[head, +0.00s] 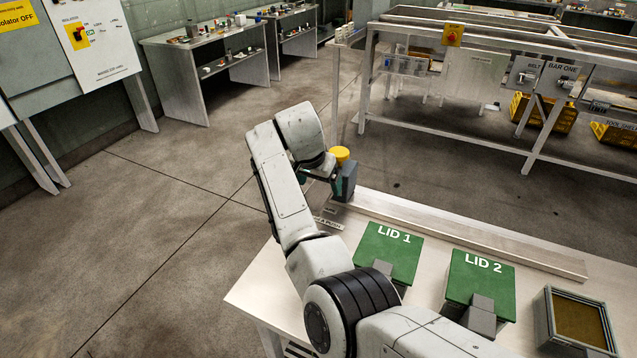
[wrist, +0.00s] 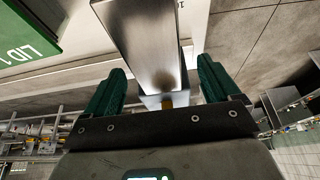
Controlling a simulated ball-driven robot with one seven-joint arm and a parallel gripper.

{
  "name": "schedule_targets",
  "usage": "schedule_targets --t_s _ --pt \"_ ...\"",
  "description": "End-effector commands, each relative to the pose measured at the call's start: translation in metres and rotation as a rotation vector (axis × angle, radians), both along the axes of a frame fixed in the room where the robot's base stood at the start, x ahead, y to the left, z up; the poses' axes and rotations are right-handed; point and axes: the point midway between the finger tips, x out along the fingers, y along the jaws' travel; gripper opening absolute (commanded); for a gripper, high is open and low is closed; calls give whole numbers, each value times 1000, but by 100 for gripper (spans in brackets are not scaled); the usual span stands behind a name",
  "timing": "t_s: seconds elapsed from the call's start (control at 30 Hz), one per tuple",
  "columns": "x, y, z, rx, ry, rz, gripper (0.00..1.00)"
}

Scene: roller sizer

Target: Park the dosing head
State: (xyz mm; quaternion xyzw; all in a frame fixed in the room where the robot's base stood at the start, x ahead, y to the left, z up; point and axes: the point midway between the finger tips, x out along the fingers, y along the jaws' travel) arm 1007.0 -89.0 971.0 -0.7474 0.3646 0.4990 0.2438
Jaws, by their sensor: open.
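My gripper (wrist: 162,72) is open, with its two green fingers apart in the wrist view. A grey metal block or bar (wrist: 145,40) shows between and beyond the fingers, with a small yellow-brown spot at its near end. I cannot tell whether the fingers touch it. In the head view my gripper (head: 308,178) is over the far left corner of the white table (head: 255,297), partly hidden by my arm. A yellow round part (head: 341,153) and a dark grey block (head: 347,182) show beside it. I cannot tell for certain which part is the dosing head.
Green plates marked LID 1 (head: 388,252) and LID 2 (head: 480,277) lie on the table. A framed tray (head: 578,322) stands at the right. A long metal rail (head: 470,240) runs along the back edge. Open floor (head: 150,240) lies left of the table.

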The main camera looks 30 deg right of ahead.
Motion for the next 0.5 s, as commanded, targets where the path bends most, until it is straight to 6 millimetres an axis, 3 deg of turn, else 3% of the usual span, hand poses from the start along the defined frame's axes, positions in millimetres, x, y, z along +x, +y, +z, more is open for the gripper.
schedule_targets --t_s 0.5 --pt "-19 28 81 -1 -6 3 89"
